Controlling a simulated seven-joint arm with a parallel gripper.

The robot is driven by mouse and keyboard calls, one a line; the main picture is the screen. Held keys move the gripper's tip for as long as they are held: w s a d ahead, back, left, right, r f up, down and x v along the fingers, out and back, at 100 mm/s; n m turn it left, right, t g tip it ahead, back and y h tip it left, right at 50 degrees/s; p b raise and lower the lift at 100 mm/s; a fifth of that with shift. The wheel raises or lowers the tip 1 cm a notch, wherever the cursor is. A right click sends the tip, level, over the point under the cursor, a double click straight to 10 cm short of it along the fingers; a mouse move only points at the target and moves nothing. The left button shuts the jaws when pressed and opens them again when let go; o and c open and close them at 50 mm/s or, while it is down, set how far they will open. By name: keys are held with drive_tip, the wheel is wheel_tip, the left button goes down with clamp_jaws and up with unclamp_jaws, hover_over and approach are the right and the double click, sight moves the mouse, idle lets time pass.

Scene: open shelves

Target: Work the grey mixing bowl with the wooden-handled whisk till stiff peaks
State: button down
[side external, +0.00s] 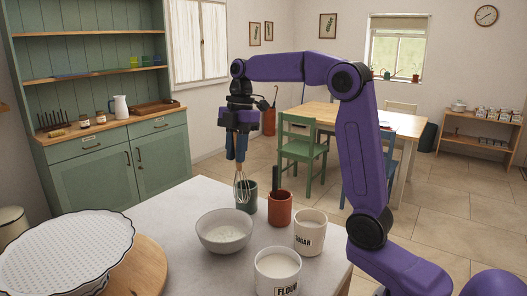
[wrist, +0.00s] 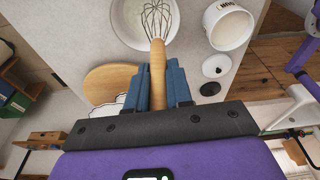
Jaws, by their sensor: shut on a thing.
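My gripper (side external: 237,152) is shut on the wooden handle of the whisk (side external: 242,187), which hangs wires-down above the counter. In the side view the wire head overlaps the dark grey crock behind it; its exact depth is hard to tell. The grey mixing bowl (side external: 208,236) stands on the counter in front of and below the whisk, with pale contents inside. In the wrist view the blue fingers of my gripper (wrist: 160,88) clasp the whisk handle (wrist: 158,65), and the wires overlap the bowl (wrist: 122,30). The wires look above the bowl's rim in the side view.
A dark grey crock (side external: 251,203) and a terracotta crock (side external: 280,210) stand behind the bowl. Sugar (side external: 309,238) and flour (side external: 277,272) canisters stand to its right. A round wooden board (side external: 150,270) with a white scalloped dish (side external: 65,252) is at left. Counter behind-left is clear.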

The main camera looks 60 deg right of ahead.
drive_tip(key=w+a, duration=0.3)
wheel_tip(320, 180, down, 12)
drive_tip(key=shift+a+r+y, duration=0.15)
drive_tip(key=shift+y, duration=0.25)
idle(0.8)
